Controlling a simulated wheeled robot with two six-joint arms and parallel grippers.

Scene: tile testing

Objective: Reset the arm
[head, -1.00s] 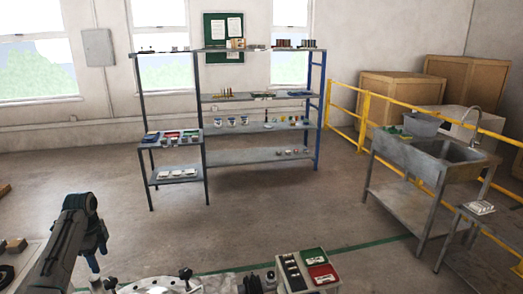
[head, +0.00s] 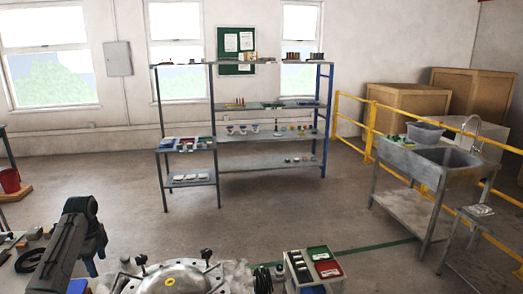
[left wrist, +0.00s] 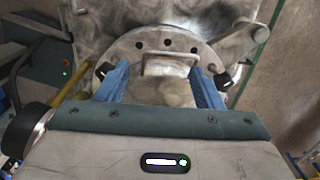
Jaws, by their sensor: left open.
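My left arm comes in at the lower left of the head view, with part of my left gripper (head: 82,280) low by the bottom edge, left of a round metal fixture (head: 190,274). In the left wrist view my left gripper (left wrist: 160,82) has its two blue fingers spread wide apart and nothing held between them. Beyond and between the fingers is a curved metal flange (left wrist: 128,50) with holes and a raised block. I cannot tell whether the fingers touch it. My right gripper is not in view.
A tray (head: 294,264) with red and green compartments stands right of the fixture. Metal shelves (head: 265,136) stand at the back, a sink bench (head: 405,156) and yellow railing (head: 350,110) at the right. A red bucket (head: 9,181) is at the far left. The middle floor is clear.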

